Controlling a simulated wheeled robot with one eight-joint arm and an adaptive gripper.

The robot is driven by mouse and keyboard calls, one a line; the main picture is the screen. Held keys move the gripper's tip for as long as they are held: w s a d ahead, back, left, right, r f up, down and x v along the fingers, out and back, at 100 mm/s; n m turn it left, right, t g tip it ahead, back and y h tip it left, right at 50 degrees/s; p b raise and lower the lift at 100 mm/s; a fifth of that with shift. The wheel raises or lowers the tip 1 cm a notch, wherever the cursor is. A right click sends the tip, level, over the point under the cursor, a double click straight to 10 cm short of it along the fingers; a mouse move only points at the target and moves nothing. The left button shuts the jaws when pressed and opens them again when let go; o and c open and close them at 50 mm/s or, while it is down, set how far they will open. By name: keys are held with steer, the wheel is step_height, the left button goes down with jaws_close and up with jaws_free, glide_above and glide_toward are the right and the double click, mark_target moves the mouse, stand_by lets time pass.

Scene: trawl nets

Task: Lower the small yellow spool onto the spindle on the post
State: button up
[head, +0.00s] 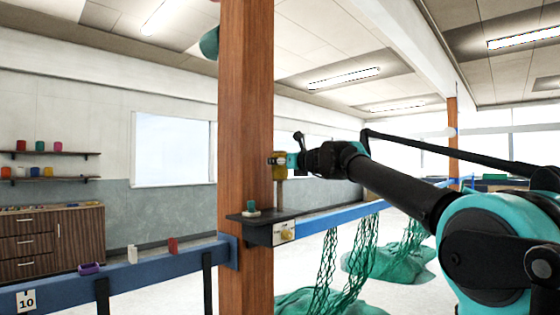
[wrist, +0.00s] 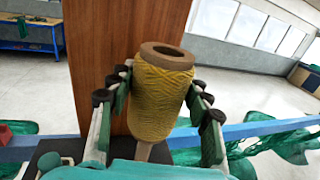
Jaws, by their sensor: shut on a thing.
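The yellow spool (wrist: 165,98) is upright between the fingers of my gripper (wrist: 160,105), which is shut on its sides. Its top ring and dark open hole show in the wrist view. In the head view my gripper (head: 287,160) holds the yellow spool (head: 279,169) just right of the wooden post (head: 246,130). The tan spindle (head: 280,194) stands on a dark shelf (head: 262,233) on the post, directly below the spool. Part of the spindle also shows under the spool in the wrist view (wrist: 143,151). I cannot tell whether its tip is inside the spool.
A small green and white object (head: 252,209) sits on the shelf, left of the spindle. Green nets (head: 345,255) hang at right.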

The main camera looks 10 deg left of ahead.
mark_target(281, 191)
steer(key=shift+f, duration=5.05)
steer(key=o, duration=1.3)
steer(key=v, duration=1.2)
